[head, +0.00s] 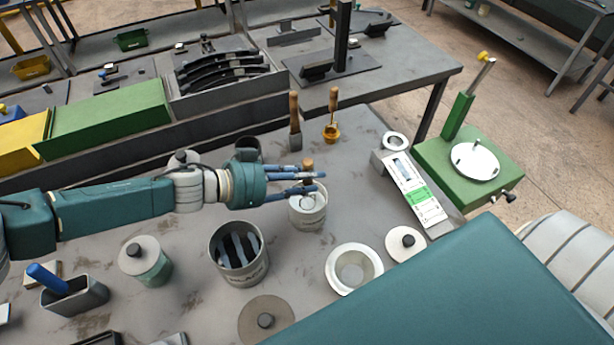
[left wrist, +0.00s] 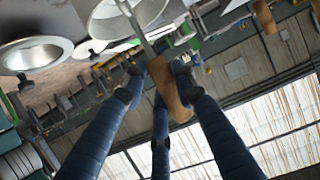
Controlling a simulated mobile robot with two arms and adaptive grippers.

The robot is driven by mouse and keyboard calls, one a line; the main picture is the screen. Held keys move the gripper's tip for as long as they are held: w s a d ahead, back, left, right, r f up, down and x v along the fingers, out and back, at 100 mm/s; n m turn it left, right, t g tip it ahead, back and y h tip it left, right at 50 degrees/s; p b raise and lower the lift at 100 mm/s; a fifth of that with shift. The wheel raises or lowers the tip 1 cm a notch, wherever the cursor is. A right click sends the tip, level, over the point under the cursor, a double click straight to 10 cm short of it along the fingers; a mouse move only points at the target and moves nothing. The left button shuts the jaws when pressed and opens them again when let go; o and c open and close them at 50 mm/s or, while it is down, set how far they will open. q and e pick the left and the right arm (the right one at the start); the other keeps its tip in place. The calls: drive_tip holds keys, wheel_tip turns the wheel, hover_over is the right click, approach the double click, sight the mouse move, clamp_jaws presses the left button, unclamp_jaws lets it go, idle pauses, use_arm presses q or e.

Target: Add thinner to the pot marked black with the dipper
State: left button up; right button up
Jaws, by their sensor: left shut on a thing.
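My left gripper (head: 318,186) is shut on the wooden handle of the dipper (head: 308,164). In the left wrist view the blue fingers close around this wooden handle (left wrist: 172,92), and a thin metal shaft runs up from it. The dipper stands over a pale can (head: 307,214); its lower end is hidden, so I cannot tell whether it is inside. A larger grey pot (head: 226,264) with dark lettering that seems to read BLACK stands open, left of and nearer than the can, with dark bars and a pale surface visible inside. My right gripper is not in view.
A pale flanged bowl (head: 340,287) and a round lid (head: 405,244) lie right of the pot. A lidded jar (head: 153,268) stands left, another lid (head: 266,321) in front. A labelled gauge (head: 414,190), a green stand (head: 460,170) and two wooden-handled tools (head: 295,122) are farther back.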

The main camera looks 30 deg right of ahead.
sight(304, 165)
use_arm(q)
drive_tip(key=shift+r+p, duration=1.85)
drive_tip(key=shift+r, duration=0.4)
drive_tip(key=shift+r+p, duration=1.75)
drive_tip(key=shift+r, duration=0.1)
drive_tip(key=shift+m+t, duration=0.4)
drive_tip(key=shift+m, duration=0.1)
